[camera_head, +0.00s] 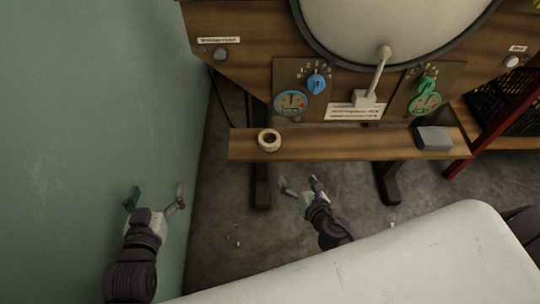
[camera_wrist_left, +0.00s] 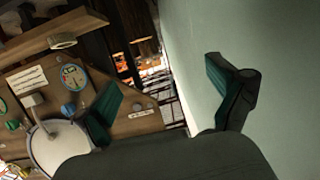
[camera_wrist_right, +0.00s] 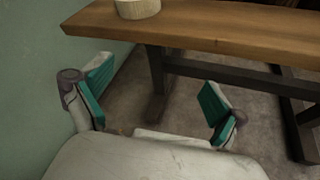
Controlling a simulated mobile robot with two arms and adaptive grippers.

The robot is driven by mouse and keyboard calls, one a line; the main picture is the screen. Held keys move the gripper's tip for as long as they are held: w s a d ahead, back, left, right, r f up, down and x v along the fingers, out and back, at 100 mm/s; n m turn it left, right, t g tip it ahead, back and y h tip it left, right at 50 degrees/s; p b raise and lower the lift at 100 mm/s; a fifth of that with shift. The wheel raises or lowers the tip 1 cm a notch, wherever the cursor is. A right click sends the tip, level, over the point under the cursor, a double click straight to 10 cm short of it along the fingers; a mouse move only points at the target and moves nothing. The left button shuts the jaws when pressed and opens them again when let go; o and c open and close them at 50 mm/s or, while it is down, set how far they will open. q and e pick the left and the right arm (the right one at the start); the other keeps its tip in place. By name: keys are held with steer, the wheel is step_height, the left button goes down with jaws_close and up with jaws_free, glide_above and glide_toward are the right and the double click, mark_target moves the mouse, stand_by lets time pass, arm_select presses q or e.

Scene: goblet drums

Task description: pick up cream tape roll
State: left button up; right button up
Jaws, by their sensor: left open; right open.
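The cream tape roll (camera_head: 269,139) lies flat on the left part of a narrow wooden shelf (camera_head: 345,145) in the head view. It also shows at the upper left in the left wrist view (camera_wrist_left: 63,41) and at the top in the right wrist view (camera_wrist_right: 138,8). My right gripper (camera_head: 299,184) is open and empty, in front of the shelf and a little right of the roll. Its open fingers also show in the right wrist view (camera_wrist_right: 155,98). My left gripper (camera_head: 156,195) is open and empty near the green wall, left of the shelf and apart from the roll.
A grey block (camera_head: 434,138) sits at the shelf's right end. Behind the shelf is a wooden panel with a blue knob (camera_head: 316,84), a green knob (camera_head: 426,83) and a lever (camera_head: 378,70). The green wall (camera_head: 90,110) bounds the left side. A red post (camera_head: 492,122) stands at right.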

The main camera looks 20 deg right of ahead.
mark_target(273, 144)
steer(key=w+a+r+n, duration=0.1)
steer(key=w, duration=0.2)
steer(key=w+a+r+n+t+b, duration=0.1)
steer(key=w+n, duration=0.1)
steer(key=w, duration=0.1)
steer(key=w+r+n+t+b, duration=0.1)
steer(key=w, duration=0.2)
steer(key=shift+w+a+r+n+y, duration=0.25)
steer(key=shift+a+n+y, duration=0.05)
steer(key=shift+a+n, duration=0.1)
steer(key=shift+w+a, duration=0.1)
steer(key=shift+w, duration=0.35)
steer(key=w, duration=0.3)
steer(key=w+f+b, duration=0.1)
steer(key=shift+w+a, duration=0.2)
steer(key=shift+a, duration=0.2)
steer(key=shift+w, duration=0.15)
arm_select(q)
step_height(273, 144, up, 12)
steer(key=s+t+h, duration=0.1)
steer(key=t, duration=0.4)
steer(key=shift+s+d+f, duration=0.15)
steer(key=shift+d, duration=0.05)
arm_select(e)
steer(key=shift+r, duration=0.1)
steer(key=c, duration=1.2)
